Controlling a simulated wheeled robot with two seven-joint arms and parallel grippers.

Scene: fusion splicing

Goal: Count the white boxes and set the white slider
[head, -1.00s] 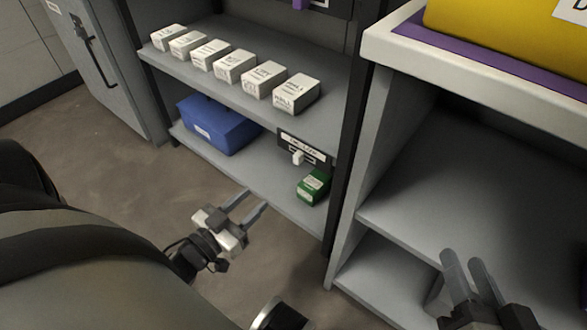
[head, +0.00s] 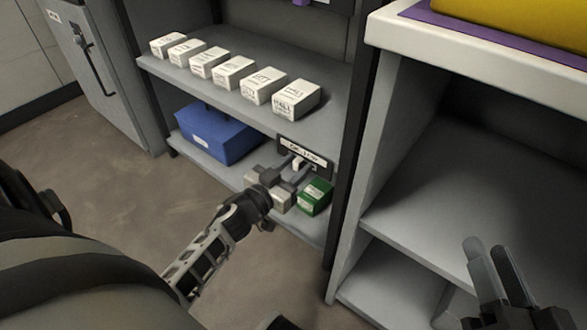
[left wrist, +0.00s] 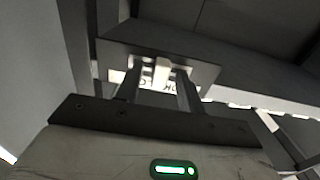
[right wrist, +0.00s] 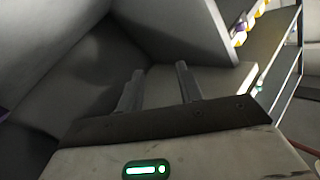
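Several white boxes (head: 234,72) stand in a row on the upper shelf in the head view, with dark print on them. The white slider (head: 299,164) is on a dark labelled panel (head: 318,160) at the edge below that shelf. My left gripper (head: 292,169) is at the panel, partly covering the slider. In the left wrist view the slider (left wrist: 162,72) shows between the two open fingers, with gaps beside it; contact cannot be made out. My right gripper (head: 493,252) is open and empty by the right-hand shelf unit; its spread fingers also show in the right wrist view (right wrist: 160,82).
A blue bin (head: 218,134) and a green box (head: 314,196) sit on the lower shelf, the green box close to my left gripper. A dark post (head: 352,130) separates this rack from the grey shelf unit (head: 440,190) at the right, whose visible shelves are bare.

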